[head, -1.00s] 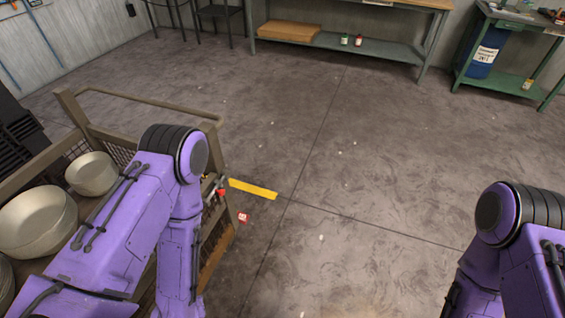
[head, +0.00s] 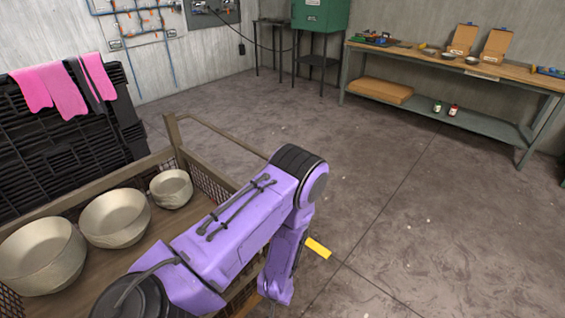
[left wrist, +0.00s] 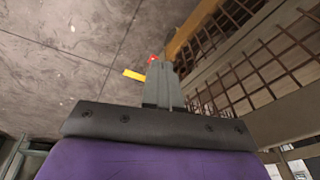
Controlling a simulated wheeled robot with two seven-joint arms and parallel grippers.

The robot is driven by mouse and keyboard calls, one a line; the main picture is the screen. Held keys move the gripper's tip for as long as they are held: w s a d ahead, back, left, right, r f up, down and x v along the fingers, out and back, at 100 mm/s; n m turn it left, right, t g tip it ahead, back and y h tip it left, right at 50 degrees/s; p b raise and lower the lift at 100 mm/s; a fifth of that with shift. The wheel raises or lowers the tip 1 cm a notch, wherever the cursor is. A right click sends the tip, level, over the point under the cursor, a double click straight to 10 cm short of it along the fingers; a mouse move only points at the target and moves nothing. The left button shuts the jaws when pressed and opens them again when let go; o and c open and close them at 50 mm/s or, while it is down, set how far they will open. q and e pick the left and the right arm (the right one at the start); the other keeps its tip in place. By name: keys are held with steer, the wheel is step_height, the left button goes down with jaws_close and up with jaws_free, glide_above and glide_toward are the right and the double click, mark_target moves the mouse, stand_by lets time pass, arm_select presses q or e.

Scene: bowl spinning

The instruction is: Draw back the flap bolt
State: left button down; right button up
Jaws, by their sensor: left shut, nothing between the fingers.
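My left gripper (left wrist: 162,80) shows in the left wrist view with its two grey fingers together and nothing between them. It is beside the mesh side of a crate (left wrist: 245,75). A small red spot (left wrist: 153,58) shows just past the fingertips; I cannot tell whether it is part of the bolt. In the head view my left arm reaches over the wooden-railed mesh crate (head: 172,135) and hides its near right side, so the flap bolt cannot be made out there. My left fingers are hidden in that view. My right gripper is in neither current view.
Three pale bowls, large (head: 42,255), middle (head: 115,218) and small (head: 171,189), stand in the crate. A workbench (head: 450,65) stands at the back. The floor between is clear.

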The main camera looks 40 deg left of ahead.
arm_select(q)
steer(key=w+a+r+m+g+h+p, duration=0.1)
steer(key=w+a+r+m+p, duration=0.15)
steer(key=w+r, duration=0.5)
steer(key=w+a+r+m+g+p, duration=0.1)
steer(key=w+a+r+p, duration=0.25)
steer(key=w+r, duration=0.4)
steer(key=w+a+r+m+g+p, duration=0.1)
steer(key=w+a+r, duration=0.2)
steer(key=r, duration=0.3)
steer(key=w+a+r+m+g+p, duration=0.1)
steer(key=w+a+r, duration=0.2)
steer(key=r, duration=0.3)
steer(key=shift+w+r+m+h, duration=0.35)
steer(key=shift+w+r+h, duration=0.05)
steer(key=shift+w, duration=0.3)
arm_select(e)
step_height(320, 180, up, 10)
arm_select(q)
steer(key=shift+d, duration=0.1)
arm_select(e)
steer(key=shift+f, duration=0.1)
